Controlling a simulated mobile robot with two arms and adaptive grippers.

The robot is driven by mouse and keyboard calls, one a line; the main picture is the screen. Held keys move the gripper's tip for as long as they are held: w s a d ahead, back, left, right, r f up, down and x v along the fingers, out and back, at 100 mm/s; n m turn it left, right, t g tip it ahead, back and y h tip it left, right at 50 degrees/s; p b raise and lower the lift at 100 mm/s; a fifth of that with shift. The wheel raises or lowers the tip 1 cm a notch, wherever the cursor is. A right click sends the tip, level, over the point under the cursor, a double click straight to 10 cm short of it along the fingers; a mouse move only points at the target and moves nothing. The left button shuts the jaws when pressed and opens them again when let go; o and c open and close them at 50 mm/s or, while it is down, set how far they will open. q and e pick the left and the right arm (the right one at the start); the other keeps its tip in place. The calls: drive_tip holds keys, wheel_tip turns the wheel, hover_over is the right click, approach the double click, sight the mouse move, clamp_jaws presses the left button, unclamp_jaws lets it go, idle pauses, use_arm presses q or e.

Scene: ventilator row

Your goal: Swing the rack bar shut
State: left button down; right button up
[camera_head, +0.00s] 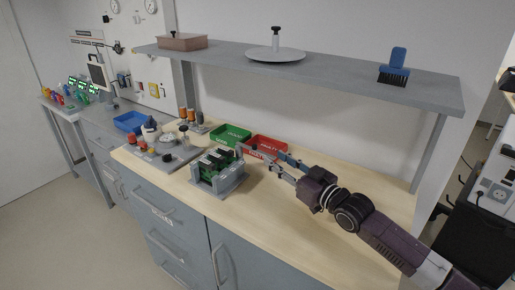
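The rack (228,183) is a small grey stand on the wooden bench, holding several green circuit boards (212,165). A thin light grey piece that looks like the rack bar (240,150) stands up at the rack's back right corner; its exact angle is hard to tell. My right gripper (270,160) comes in from the right, low over the bench, just right of the rack. Its two fingers look spread, pointing left toward the bar, with nothing clearly between them. Whether a fingertip touches the bar cannot be told. My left gripper is out of view.
A green bin (231,134) and a red bin (268,144) stand behind the rack. A grey device with knobs (170,152) stands to its left. A shelf (330,75) spans above, carrying a box, a lidded disc and a blue brush (396,66). The bench front is clear.

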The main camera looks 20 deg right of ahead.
sight(256, 146)
drive_tip(key=x, duration=0.9)
drive_tip(key=shift+w+a+f, duration=0.1)
drive_tip(key=shift+w+a, duration=0.05)
drive_tip(key=shift+w, duration=0.2)
drive_tip(key=shift+c, duration=0.4)
clamp_jaws()
